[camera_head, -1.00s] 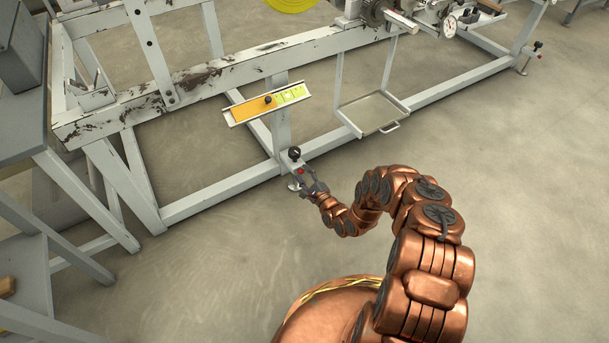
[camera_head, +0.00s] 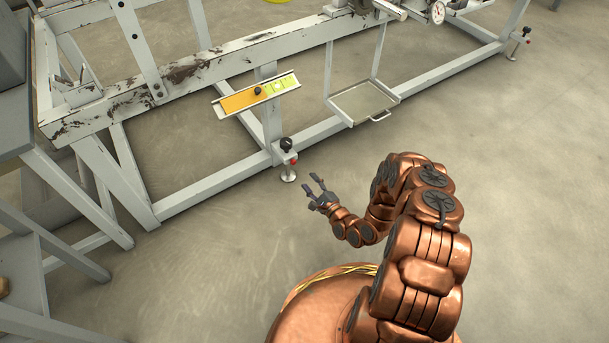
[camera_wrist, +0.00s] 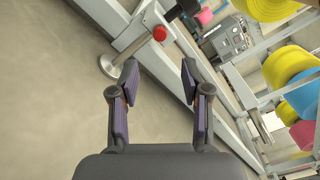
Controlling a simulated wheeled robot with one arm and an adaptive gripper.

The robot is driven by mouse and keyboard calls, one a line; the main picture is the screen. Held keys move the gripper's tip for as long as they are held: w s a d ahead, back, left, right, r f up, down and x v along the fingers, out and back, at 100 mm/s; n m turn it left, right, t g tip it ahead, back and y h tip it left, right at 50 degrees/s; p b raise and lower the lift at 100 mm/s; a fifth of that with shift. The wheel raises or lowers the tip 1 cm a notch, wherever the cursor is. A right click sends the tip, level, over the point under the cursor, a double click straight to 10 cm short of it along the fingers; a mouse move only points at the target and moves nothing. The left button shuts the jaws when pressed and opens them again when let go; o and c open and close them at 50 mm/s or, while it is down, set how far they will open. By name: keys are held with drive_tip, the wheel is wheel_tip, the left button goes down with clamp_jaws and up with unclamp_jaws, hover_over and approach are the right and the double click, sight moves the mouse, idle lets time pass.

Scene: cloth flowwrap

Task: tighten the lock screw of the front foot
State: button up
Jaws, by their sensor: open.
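The front foot (camera_head: 288,174) is a round metal pad on a short stem under the machine frame's lower rail. Its lock screw has a small red head (camera_head: 293,160), beside a black knob (camera_head: 286,144) on top. In the wrist view the red head (camera_wrist: 160,33) and the foot's pad (camera_wrist: 110,66) lie beyond my fingertips, with part of the black knob (camera_wrist: 182,9) at the top edge. My gripper (camera_head: 316,184) is open and empty, apart from the screw, to the right of and nearer than the foot. It also shows in the wrist view (camera_wrist: 159,78).
A grey table (camera_head: 40,180) stands at left. Another foot (camera_head: 514,52) is at the far right. The floor around my gripper is clear.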

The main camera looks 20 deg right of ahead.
drive_tip(key=shift+v, duration=0.95)
drive_tip(key=shift+r, duration=0.1)
